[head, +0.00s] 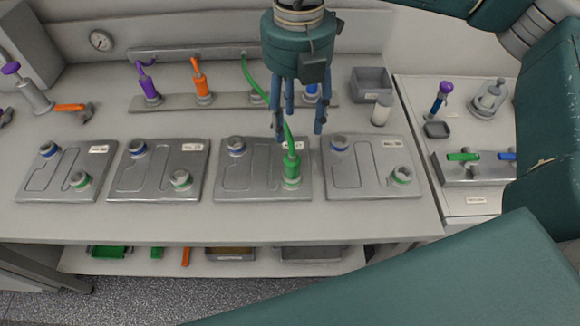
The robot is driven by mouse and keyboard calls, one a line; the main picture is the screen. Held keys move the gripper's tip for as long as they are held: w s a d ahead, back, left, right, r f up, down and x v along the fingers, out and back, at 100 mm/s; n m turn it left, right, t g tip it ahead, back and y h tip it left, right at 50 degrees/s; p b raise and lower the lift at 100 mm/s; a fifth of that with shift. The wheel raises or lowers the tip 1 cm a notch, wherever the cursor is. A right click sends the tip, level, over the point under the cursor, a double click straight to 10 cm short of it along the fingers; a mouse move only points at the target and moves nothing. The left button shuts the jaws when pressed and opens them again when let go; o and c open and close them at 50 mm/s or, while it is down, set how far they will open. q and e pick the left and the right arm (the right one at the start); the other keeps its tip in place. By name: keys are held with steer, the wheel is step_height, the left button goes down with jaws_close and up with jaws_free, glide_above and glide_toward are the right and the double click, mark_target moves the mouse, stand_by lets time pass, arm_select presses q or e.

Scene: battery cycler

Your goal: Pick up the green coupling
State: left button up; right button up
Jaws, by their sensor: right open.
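The green coupling (291,168) stands upright on the right front port of the third plate (235,185). A green hose runs from its top up to the back rail. My right gripper (298,132) points down over this plate with its fingers spread. Its fingertips are near the coupling's upper end in the picture. The gap in depth is hard to tell, and nothing is gripped. The gripper hides part of the hose and of the back rail. My left gripper is not in view.
A purple coupling (149,88) and an orange coupling (201,84) stand on the back rail; a blue one (311,91) is partly hidden. Other plates (158,170) flank the third one.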

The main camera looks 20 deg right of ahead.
mark_target(292, 155)
step_height(292, 155, down, 4)
steer(key=shift+r+b, duration=0.2)
steer(key=shift+b, duration=1)
steer(key=shift+w+f, duration=0.15)
steer(key=shift+f, duration=0.05)
step_height(292, 155, down, 4)
steer(key=shift+f+p, duration=0.2)
steer(key=shift+p, duration=0.45)
steer(key=shift+f, duration=0.3)
steer(key=f, duration=0.1)
steer(key=f+p, duration=0.2)
steer(key=f, duration=0.1)
steer(key=shift+a, duration=0.25)
steer(key=shift+w+f, duration=0.1)
steer(key=shift+f, duration=0.55)
jaws_close()
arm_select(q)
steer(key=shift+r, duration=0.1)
arm_select(e)
steer(key=shift+r, duration=0.15)
